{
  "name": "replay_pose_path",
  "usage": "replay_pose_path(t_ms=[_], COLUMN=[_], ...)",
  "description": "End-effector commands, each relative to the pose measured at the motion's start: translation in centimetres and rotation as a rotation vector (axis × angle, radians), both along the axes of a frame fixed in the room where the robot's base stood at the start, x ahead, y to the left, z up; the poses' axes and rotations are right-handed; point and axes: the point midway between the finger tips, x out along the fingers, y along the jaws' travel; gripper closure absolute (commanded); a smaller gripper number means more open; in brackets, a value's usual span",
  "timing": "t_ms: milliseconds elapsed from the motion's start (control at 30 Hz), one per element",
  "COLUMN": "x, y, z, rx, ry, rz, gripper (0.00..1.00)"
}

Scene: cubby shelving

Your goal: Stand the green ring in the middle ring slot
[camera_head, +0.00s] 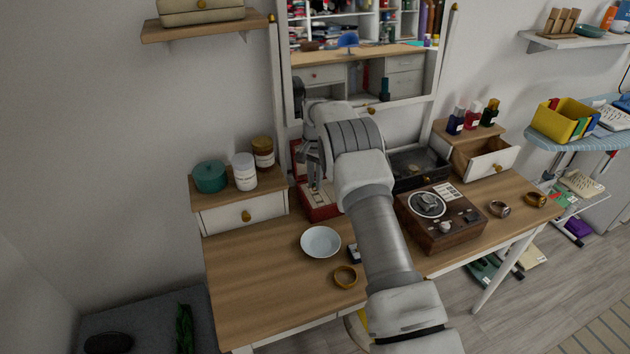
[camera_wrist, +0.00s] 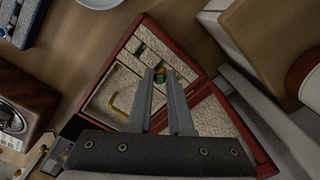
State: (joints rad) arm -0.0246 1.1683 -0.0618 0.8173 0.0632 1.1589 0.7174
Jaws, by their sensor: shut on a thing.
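The open red jewellery box (camera_head: 313,213) stands at the back of the table, and it fills the middle of the wrist view (camera_wrist: 205,76). Its pale padded strip (camera_wrist: 149,57) has dark ring slots along one side. My gripper (camera_head: 314,183) points down into the box, with its two fingers close together in the wrist view (camera_wrist: 165,74). It is shut on the small green ring (camera_wrist: 160,76), which shows green with a bit of gold between the fingertips. The ring is at the padded strip, near its middle. The fingers hide part of the strip, so I cannot tell whether the ring sits in a slot.
A gold hooked piece (camera_wrist: 117,106) lies in the box's larger compartment. A white bowl (camera_head: 320,241) and a gold bangle (camera_head: 345,276) are in front of the box.

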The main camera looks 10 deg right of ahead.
Motion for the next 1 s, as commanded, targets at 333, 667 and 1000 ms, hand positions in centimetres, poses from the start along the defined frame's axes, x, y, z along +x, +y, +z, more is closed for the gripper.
replay_pose_path(t_ms=[333, 667, 1000], x=[0.0, 0.0, 0.0], y=[0.0, 0.0, 0.0], z=[-0.5, -1.4, -2.2], rx=[0.000, 0.000, 0.000], ry=[0.000, 0.000, 0.000], rz=[0.000, 0.000, 0.000], gripper=[1.00, 1.00, 1.00])
